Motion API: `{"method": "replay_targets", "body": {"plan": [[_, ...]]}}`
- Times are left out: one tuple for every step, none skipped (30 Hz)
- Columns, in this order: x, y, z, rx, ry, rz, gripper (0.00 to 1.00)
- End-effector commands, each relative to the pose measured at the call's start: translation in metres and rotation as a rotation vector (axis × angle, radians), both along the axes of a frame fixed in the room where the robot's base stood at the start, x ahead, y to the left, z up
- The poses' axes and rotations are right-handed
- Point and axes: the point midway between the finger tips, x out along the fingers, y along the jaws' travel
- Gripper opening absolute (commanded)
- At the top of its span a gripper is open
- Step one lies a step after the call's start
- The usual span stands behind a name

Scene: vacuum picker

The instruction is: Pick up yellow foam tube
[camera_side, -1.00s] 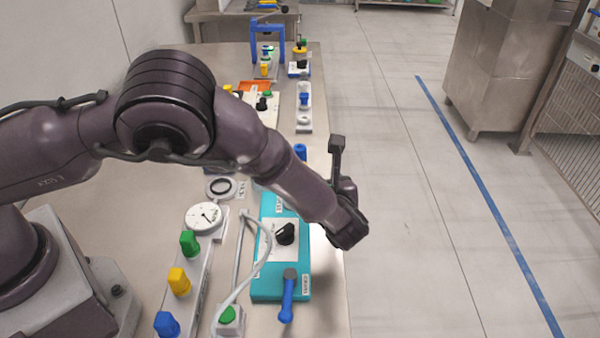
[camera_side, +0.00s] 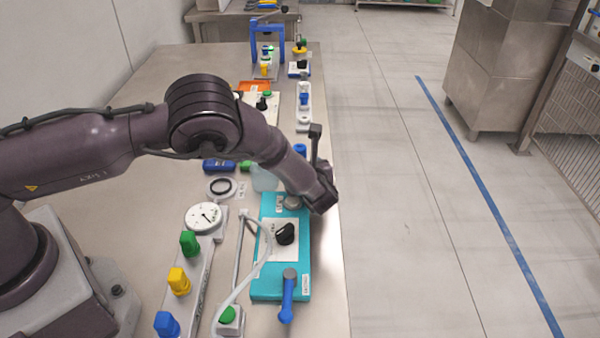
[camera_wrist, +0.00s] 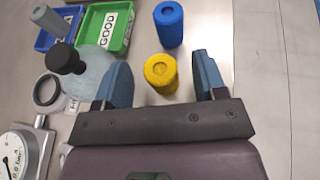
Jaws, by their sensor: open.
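The yellow foam tube (camera_wrist: 161,72) stands on the metal table in the wrist view, with a round hollow in its top end. My gripper (camera_wrist: 163,78) is open, with one blue-grey fingertip to the left of the tube and the other to its right. The tube shows in the gap between the fingers, and I see no contact. I cannot tell how high the fingers are above the table. In the side view my wrist (camera_side: 318,195) hides the fingers and the yellow tube.
A blue foam tube (camera_wrist: 168,24) stands just beyond the yellow one. Green (camera_wrist: 104,28) and blue (camera_wrist: 58,28) trays and a clear round container with a black knob (camera_wrist: 66,58) lie to the left. A teal box (camera_side: 265,285) stands nearer the side camera. The table edge is close on the right.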

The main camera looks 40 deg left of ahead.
Motion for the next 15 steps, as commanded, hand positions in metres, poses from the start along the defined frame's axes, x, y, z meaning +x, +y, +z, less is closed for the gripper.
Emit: {"method": "replay_targets", "body": {"plan": [[0.002, 0.0036, -0.002, 0.0, 0.0, 0.0, 0.65], [0.0026, 0.0043, -0.0026, 0.0, 0.001, 0.0, 0.65], [0.0028, 0.0044, -0.0027, -0.001, 0.001, -0.001, 0.65], [0.0028, 0.0042, -0.0026, -0.001, 0.001, -0.001, 0.65], [0.0028, 0.0041, -0.0025, -0.001, 0.001, -0.001, 0.65], [0.0027, 0.004, -0.0024, -0.001, 0.001, -0.001, 0.65], [0.0027, 0.0041, -0.0023, -0.001, 0.001, -0.001, 0.65], [0.0026, 0.004, -0.0023, -0.001, 0.001, -0.001, 0.62], [0.0026, 0.004, -0.0023, -0.001, 0.001, -0.001, 0.53], [0.0027, 0.004, -0.0022, -0.001, 0.001, -0.001, 0.46], [0.0026, 0.0039, -0.0022, -0.001, 0.001, -0.001, 0.39], [0.0026, 0.0039, -0.0022, -0.001, 0.001, -0.001, 0.3], [0.0026, 0.0039, -0.0022, -0.001, 0.001, -0.001, 0.23], [0.0026, 0.0039, -0.0021, -0.001, 0.001, -0.001, 0.16], [0.0026, 0.0039, -0.0021, -0.001, 0.001, -0.001, 0.12]]}}
